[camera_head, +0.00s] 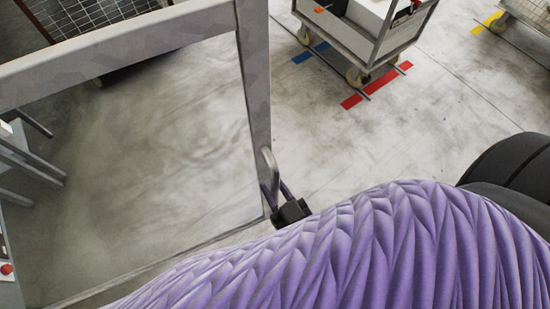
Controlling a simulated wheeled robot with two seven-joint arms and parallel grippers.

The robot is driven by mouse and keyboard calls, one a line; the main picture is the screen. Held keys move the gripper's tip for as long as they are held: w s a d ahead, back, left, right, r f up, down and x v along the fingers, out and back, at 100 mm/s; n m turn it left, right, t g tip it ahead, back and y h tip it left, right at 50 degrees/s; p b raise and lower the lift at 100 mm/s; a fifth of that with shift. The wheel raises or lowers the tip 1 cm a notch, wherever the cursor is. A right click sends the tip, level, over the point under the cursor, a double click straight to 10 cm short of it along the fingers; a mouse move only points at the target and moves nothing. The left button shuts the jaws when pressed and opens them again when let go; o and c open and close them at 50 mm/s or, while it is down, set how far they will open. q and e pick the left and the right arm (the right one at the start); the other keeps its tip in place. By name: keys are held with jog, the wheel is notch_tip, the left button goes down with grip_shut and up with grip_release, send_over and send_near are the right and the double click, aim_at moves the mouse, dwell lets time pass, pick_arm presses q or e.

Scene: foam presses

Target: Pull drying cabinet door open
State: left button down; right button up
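The drying cabinet door (254,92) has a grey metal frame and a clear pane, and fills the left half of the head view. A grey bar handle (269,168) is on the lower part of its upright edge. My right gripper (276,190) is at the handle's lower part, with a finger on each side, and looks shut on it. My arm's purple sleeve hides the door's lower right corner. My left gripper is not in view.
A grey cart (370,42) on wheels stands at the top, by blue and red floor marks. A wire cage trolley (527,12) is at the top right. A red button (6,268) shows at the left edge.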

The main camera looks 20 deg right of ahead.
jog(key=o, duration=0.3)
jog(key=s+b, duration=0.1)
jog(key=s, duration=0.9)
jog(key=shift+d+b, duration=0.3)
jog(key=shift+d, duration=0.15)
